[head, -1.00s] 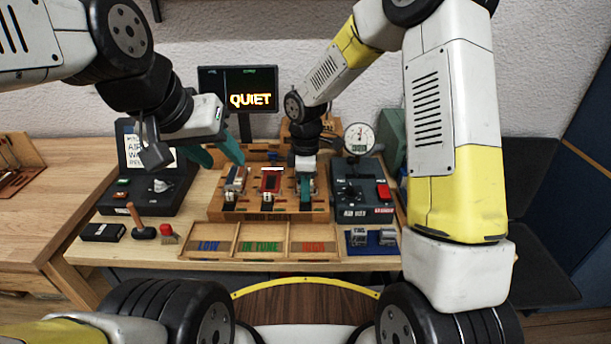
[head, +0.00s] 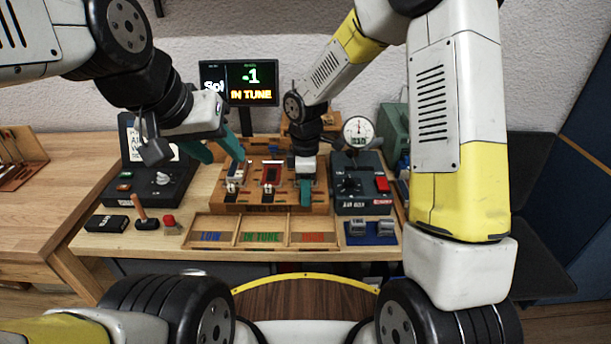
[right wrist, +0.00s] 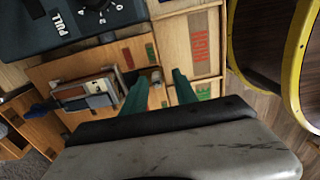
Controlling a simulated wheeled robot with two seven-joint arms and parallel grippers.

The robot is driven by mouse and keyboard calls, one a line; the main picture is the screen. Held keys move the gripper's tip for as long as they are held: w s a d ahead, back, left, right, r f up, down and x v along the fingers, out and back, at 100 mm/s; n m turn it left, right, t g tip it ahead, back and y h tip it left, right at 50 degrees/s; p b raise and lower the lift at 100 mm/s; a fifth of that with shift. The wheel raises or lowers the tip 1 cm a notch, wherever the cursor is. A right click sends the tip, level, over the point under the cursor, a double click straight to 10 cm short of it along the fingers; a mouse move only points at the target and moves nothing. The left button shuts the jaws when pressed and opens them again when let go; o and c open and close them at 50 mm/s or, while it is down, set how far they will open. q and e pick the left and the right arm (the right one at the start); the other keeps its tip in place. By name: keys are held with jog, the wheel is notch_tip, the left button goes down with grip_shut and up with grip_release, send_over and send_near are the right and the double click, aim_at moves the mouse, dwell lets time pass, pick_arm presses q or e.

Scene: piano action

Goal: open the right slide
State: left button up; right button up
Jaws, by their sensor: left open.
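The wooden block (head: 287,203) holds slides side by side, with a dark-red slot (head: 271,174) in the middle and a pale block on the left slide (head: 236,172). My right gripper (head: 306,193) is over the right side of the block and hides most of the right slide. In the right wrist view its two green fingers (right wrist: 159,88) are apart, with a small pale knob (right wrist: 155,76) in the gap. I cannot tell whether a finger touches the knob. My left gripper (head: 219,150) is open and empty, above and behind the left slide.
A tray (head: 284,228) marked LOW, IN TUNE and HIGH lies in front of the block. A dark box with a gauge (head: 358,130) stands at right. A hammer (head: 143,221) and dark control box (head: 157,190) are at left.

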notch_tip(320, 180, up, 8)
jog(key=shift+f, duration=0.15)
dwell(0.4)
jog(key=shift+s+d+r, duration=0.1)
jog(key=shift+d+r, duration=0.1)
jog(key=shift+r, duration=0.15)
jog(key=s+d+r+m+t+y, duration=0.1)
jog(key=s+d+r+m+t, duration=0.2)
jog(key=s+d+r+m, duration=0.4)
jog(key=s+d+r+m+t+y, duration=0.1)
jog(key=s+d+r+m+t, duration=0.2)
jog(key=s+d+r+m, duration=0.3)
jog(key=s+r+m, duration=0.2)
jog(key=s+m, duration=0.2)
jog(key=s, duration=0.1)
jog(key=shift+d+r, duration=0.25)
jog(key=shift+d, duration=0.15)
